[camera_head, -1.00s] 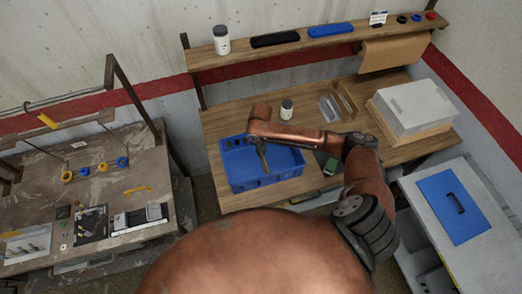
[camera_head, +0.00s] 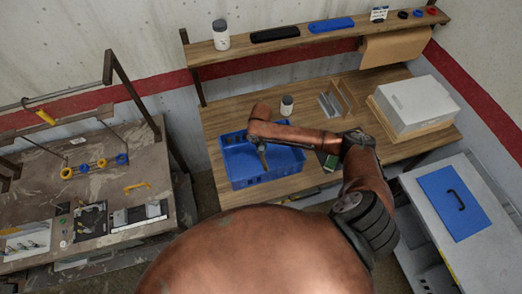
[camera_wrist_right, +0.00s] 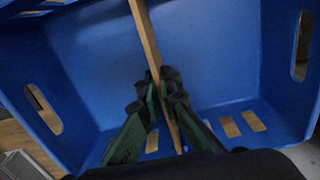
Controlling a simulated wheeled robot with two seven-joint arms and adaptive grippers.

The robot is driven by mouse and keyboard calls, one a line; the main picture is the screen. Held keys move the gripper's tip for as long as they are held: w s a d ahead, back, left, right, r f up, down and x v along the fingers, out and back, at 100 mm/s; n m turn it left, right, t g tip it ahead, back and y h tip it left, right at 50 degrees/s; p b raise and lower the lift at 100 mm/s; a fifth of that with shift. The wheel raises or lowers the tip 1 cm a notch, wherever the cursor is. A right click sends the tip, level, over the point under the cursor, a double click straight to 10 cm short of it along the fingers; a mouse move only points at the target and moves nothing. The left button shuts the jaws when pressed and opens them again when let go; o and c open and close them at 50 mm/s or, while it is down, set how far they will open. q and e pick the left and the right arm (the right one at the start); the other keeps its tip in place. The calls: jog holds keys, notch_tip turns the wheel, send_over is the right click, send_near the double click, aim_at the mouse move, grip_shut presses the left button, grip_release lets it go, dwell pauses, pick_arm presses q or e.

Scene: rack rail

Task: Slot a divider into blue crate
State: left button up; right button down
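The blue crate (camera_head: 236,178) stands on the wooden bench, toward its front left. My right arm reaches over it from the right, and my right gripper (camera_wrist_right: 160,95) points down into it. The green fingers are shut on a thin wooden divider (camera_wrist_right: 147,38), seen nearly edge-on in the wrist view. The divider is inside the crate's outline, between the walls. Whether it sits in a slot or touches the floor I cannot tell. In the head view my forearm hides part of the crate. My left gripper is not in view.
Thin upright panels (camera_head: 346,97), wooden and grey, stand on the bench behind the crate, near a white jar (camera_head: 287,105). A grey box (camera_head: 415,103) is at the right. A shelf (camera_head: 290,47) runs above. A cluttered side table (camera_head: 85,190) is at the left.

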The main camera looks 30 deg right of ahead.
jog(key=c, duration=2.1)
grip_release()
notch_tip(320, 180, up, 12)
jog(key=shift+r, duration=0.1)
jog(key=shift+a, duration=0.1)
